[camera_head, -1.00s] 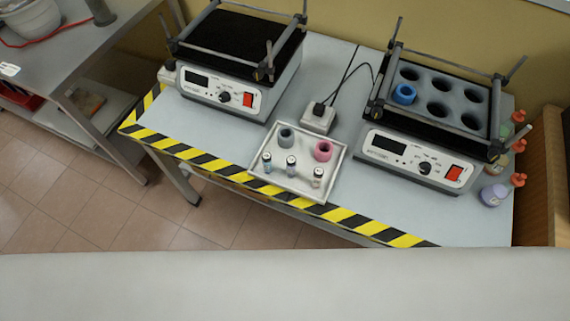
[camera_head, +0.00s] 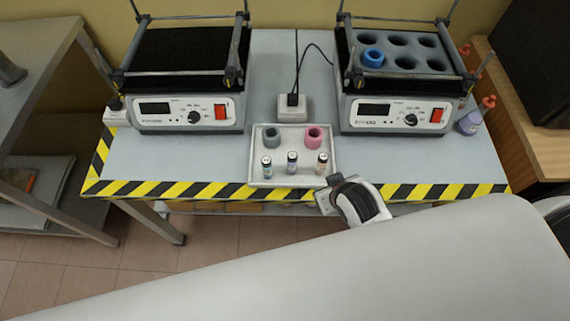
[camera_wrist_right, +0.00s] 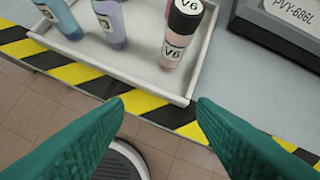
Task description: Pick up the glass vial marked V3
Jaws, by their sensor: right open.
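Three small capped vials stand upright in a pale tray (camera_head: 255,178): a left vial (camera_head: 267,168), a middle vial (camera_head: 291,163) and a right vial (camera_head: 322,163). My right gripper (camera_wrist_right: 160,101) is open and empty, over the tray's front edge, short of the vials. My left gripper is out of view.
Two instruments with frames, left (camera_head: 188,112) and right (camera_head: 400,113), flank the tray. Striped tape (camera_head: 200,190) marks the table's front edge.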

